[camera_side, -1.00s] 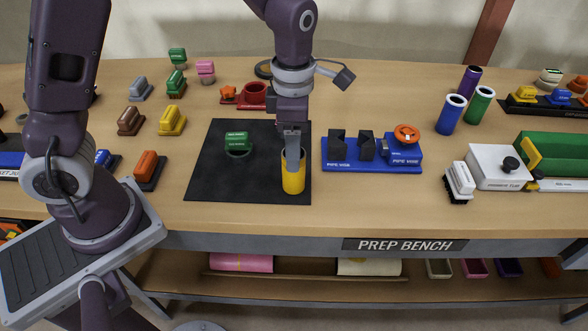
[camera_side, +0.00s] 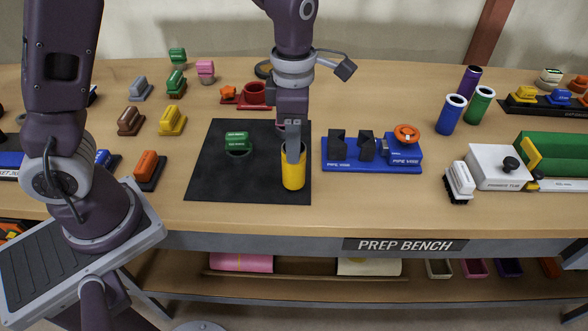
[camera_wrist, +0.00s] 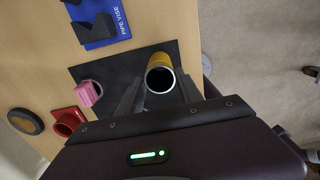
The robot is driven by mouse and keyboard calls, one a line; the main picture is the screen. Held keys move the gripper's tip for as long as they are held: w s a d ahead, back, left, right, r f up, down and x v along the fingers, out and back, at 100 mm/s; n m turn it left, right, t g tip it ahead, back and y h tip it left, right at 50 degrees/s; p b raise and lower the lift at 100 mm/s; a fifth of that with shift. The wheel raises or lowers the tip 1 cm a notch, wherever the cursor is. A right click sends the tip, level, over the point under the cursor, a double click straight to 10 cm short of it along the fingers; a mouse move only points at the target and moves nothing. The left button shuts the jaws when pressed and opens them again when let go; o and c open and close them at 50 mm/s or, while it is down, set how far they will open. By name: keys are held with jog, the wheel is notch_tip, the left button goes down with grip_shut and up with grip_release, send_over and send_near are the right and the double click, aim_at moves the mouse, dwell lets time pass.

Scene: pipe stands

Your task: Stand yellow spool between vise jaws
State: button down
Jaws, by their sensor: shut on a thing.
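The yellow spool (camera_side: 293,174) is an upright hollow tube over the front right part of the black mat (camera_side: 215,185). My gripper (camera_side: 293,156) is shut on its upper end, fingers pointing down. In the wrist view the spool (camera_wrist: 160,60) shows its open dark bore and pale rim beside my fingers. Whether its foot touches the mat is hard to tell. The blue pipe vise (camera_side: 345,166) lies just right of the mat, with two black notched jaws (camera_side: 352,148) and an orange knob (camera_side: 406,133). The gap between the jaws is empty.
A green block (camera_side: 237,141) stands on the mat left of the spool. A red holder (camera_side: 254,94) is behind the mat. Blue (camera_side: 450,114), green (camera_side: 479,105) and purple tubes stand right of the vise. The bench's front edge is close in front of the mat.

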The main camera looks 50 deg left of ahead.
notch_tip(320, 180, up, 7)
jog(key=shift+f, duration=0.2)
dwell(0.3)
jog(key=w+d+r, duration=0.1)
jog(key=w+r, duration=0.1)
jog(key=w, duration=0.6)
jog(key=w+d+r+n, duration=0.1)
jog(key=w+r, duration=0.1)
jog(key=w, duration=0.6)
jog(key=shift+w+r, duration=0.15)
jog(key=shift+w, duration=0.1)
jog(key=shift+f, duration=2.8)
